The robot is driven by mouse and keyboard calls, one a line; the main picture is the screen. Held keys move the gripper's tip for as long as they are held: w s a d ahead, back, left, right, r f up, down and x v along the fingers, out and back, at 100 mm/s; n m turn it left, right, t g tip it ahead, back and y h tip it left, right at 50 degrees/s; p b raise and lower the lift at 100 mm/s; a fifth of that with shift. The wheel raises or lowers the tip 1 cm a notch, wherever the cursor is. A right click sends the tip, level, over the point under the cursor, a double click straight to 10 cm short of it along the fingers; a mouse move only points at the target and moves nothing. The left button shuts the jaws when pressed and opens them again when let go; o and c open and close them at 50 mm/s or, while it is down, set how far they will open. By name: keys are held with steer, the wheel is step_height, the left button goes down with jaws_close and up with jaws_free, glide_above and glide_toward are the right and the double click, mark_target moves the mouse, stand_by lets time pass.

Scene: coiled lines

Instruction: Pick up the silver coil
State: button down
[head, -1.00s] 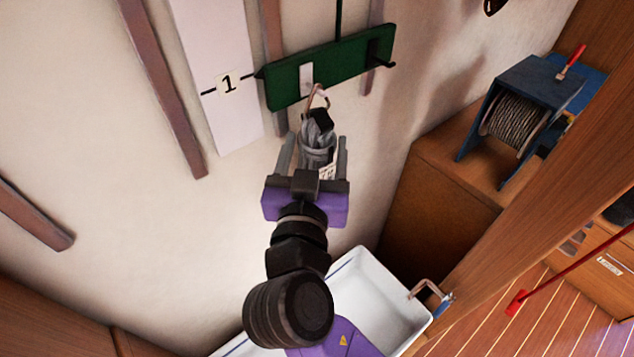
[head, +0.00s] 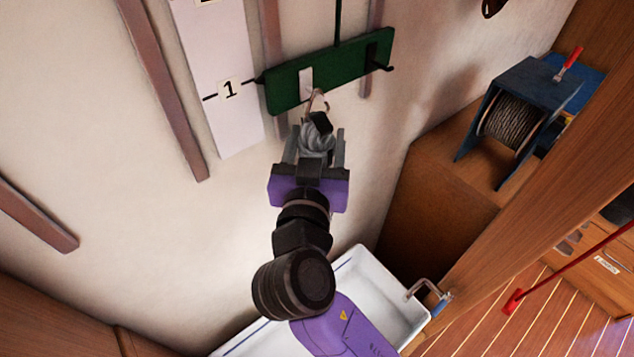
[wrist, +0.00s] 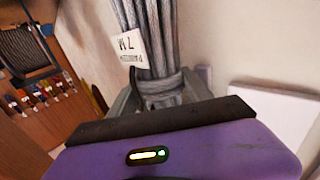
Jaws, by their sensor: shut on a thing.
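The silver coil (head: 317,138) is a bundle of grey line with a dark wrap near its top. It is just below the green hook board (head: 331,72) on the wall. A thin loop rises from its top to the board's lower edge; I cannot tell if it still touches a hook. My gripper (head: 315,150) is shut on the coil, one finger on each side. In the wrist view the coil's grey strands (wrist: 155,50) run up from between the fingers, with a white printed tag (wrist: 130,50) on them.
A blue winch with a wound drum (head: 512,120) stands on a wooden cabinet at the right. A white basin (head: 385,300) with a tap is below my arm. A white strip marked 1 (head: 230,120) is on the wall left of the board. A wooden post crosses the right side.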

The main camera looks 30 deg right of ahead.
steer(key=shift+r, duration=0.2)
steer(key=shift+r+b, duration=0.3)
steer(key=shift+r, duration=0.3)
steer(key=s+d+p, duration=0.1)
steer(key=s+p, duration=0.1)
steer(key=s, duration=0.6)
steer(key=s+d+p, duration=0.2)
steer(key=s, duration=0.7)
steer(key=shift+s+d, duration=0.25)
steer(key=shift+s, duration=0.05)
